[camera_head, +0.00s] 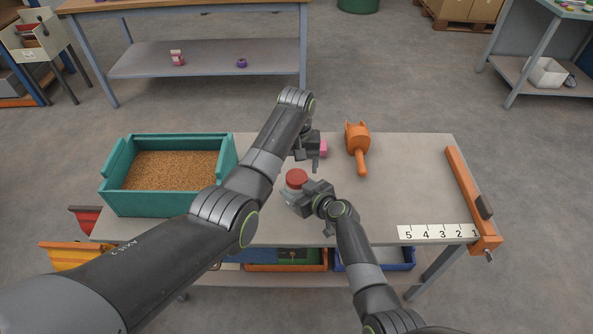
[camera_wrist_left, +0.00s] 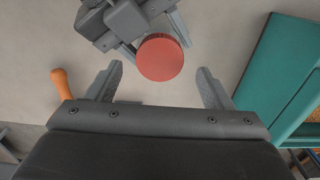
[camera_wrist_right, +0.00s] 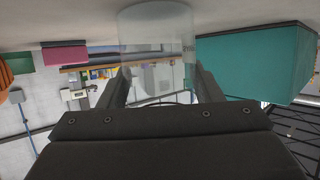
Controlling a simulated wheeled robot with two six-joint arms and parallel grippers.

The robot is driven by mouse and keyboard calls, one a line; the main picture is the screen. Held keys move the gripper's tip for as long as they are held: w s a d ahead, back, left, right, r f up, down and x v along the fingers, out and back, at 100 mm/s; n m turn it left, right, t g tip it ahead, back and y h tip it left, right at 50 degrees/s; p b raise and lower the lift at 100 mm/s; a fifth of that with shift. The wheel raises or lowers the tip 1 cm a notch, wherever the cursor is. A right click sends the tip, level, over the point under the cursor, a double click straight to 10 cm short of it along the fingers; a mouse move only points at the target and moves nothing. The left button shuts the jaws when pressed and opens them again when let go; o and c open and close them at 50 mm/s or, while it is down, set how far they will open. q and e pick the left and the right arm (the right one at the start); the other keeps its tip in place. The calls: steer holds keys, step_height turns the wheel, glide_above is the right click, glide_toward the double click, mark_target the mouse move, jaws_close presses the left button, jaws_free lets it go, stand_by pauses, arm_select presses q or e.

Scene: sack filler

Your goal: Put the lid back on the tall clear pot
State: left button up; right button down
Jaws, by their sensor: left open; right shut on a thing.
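The red round lid (camera_head: 296,178) appears at the top of the tall clear pot (camera_head: 289,197); I cannot tell whether it sits flush. The lid also shows from above in the left wrist view (camera_wrist_left: 160,57). My right gripper (camera_head: 296,196) is shut on the pot, with the clear wall between its fingers in the right wrist view (camera_wrist_right: 157,40). The lid is not visible in that view. My left gripper (camera_head: 308,160) is open and empty, near the lid. In its wrist view the fingertips (camera_wrist_left: 159,72) stand apart on either side of the lid.
A teal bin (camera_head: 112,190) of brown grain stands at the table's left. An orange scoop (camera_head: 359,145) and a pink block (camera_head: 323,149) lie toward the back. A numbered strip (camera_head: 438,232) and an orange bar (camera_head: 470,195) are at right. The table's right middle is clear.

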arm_select(q)
steer(key=shift+r, duration=0.55)
steer(key=o, duration=0.6)
steer(key=shift+c, duration=0.2)
step_height(320, 180, up, 8)
steer(key=shift+f, duration=0.25)
arm_select(e)
steer(key=shift+c, duration=1.8)
jaws_free()
